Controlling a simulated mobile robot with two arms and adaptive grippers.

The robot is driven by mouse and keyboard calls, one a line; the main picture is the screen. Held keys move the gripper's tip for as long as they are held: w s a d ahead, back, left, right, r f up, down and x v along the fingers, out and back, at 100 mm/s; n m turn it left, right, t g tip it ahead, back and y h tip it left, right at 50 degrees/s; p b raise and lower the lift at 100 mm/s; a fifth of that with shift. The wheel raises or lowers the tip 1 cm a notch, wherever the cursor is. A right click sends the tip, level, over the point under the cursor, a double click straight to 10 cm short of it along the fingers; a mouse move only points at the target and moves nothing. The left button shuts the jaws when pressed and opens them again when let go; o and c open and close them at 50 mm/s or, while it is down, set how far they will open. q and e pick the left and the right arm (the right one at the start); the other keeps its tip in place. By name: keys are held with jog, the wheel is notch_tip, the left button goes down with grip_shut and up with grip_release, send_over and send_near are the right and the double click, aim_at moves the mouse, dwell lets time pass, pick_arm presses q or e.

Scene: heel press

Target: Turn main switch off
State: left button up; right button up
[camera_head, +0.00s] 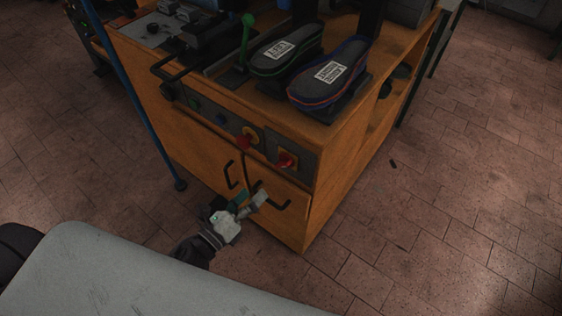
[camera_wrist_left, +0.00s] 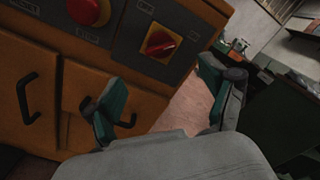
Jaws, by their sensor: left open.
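The main switch (camera_head: 286,160) is a red rotary knob on a yellow plate, at the right end of the dark control panel on the orange cabinet. It also shows in the left wrist view (camera_wrist_left: 159,43), upper middle, with its red handle tilted. My left gripper (camera_head: 252,202) is in front of the cabinet doors, below the switch and apart from it. In the left wrist view the gripper's two green-padded fingers (camera_wrist_left: 165,98) are spread with nothing between them, and the switch lies beyond them. My right gripper does not show.
A red emergency button (camera_head: 247,138) sits left of the switch, with smaller buttons further left. Black door handles (camera_head: 272,199) stick out near my gripper. Shoe-shaped pads (camera_head: 330,72) stand on top. Open floor (camera_head: 420,210) lies to the right.

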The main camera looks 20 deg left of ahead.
aim_at(280, 166)
pick_arm(q)
jog(key=p+x, duration=0.1)
jog(key=x, duration=0.9)
jog(key=shift+w+d, duration=0.1)
jog(key=shift+w, duration=0.1)
jog(key=shift+x, duration=0.8)
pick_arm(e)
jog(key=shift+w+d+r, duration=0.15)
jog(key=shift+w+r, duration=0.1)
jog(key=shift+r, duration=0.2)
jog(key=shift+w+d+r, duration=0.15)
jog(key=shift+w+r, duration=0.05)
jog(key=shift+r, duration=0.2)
pick_arm(q)
jog(key=c, duration=1.2)
jog(key=shift+o, duration=0.2)
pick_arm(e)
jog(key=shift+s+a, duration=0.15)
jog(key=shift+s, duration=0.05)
